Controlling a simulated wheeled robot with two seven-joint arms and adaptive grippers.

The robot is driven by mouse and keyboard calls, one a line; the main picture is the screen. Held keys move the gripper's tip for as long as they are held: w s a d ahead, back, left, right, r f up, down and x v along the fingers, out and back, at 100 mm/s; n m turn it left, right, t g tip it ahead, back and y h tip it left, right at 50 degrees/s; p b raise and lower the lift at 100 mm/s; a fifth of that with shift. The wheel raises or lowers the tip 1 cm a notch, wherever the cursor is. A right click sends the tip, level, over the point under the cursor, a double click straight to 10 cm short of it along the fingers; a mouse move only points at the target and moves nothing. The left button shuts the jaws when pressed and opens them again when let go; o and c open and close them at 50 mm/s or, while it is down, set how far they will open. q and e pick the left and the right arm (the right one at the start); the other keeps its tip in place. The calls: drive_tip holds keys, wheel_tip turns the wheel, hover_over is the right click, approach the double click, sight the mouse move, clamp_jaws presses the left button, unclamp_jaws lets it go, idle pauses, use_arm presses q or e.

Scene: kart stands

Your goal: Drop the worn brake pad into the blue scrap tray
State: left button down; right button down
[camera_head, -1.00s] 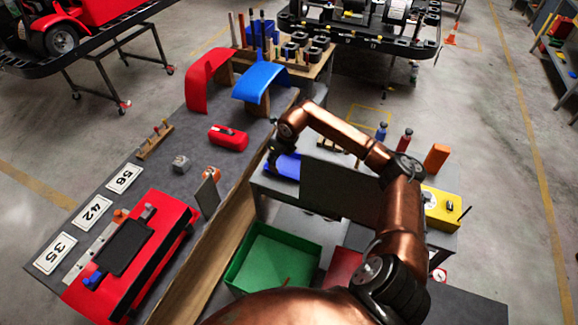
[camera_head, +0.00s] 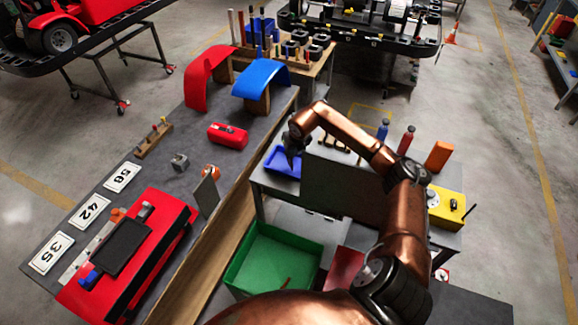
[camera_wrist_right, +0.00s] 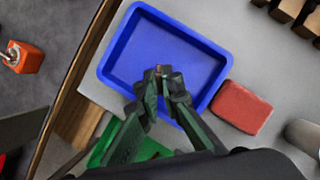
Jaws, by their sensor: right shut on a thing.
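The blue scrap tray (camera_head: 282,172) sits on the grey bench right of the long dark table. In the right wrist view the tray (camera_wrist_right: 122,48) looks empty, its near side partly covered by my fingers. My right gripper (camera_head: 291,157) is over the tray, pointing down. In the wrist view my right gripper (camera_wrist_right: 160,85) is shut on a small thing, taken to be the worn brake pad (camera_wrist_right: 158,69). Only a small brownish bit of it shows between the fingertips; the rest is hidden. My left gripper is not in view.
A red block (camera_wrist_right: 240,107) lies close beside the tray. A green bin (camera_head: 275,258) stands lower down by the table. A yellow box (camera_head: 446,208) and several bottles stand farther right on the bench. An orange block (camera_wrist_right: 24,57) is on the dark table.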

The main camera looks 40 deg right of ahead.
drive_tip(key=shift+f, duration=0.45)
drive_tip(key=c, duration=2)
unclamp_jaws()
drive_tip(key=shift+c, duration=0.2)
drive_tip(key=v, duration=1.2)
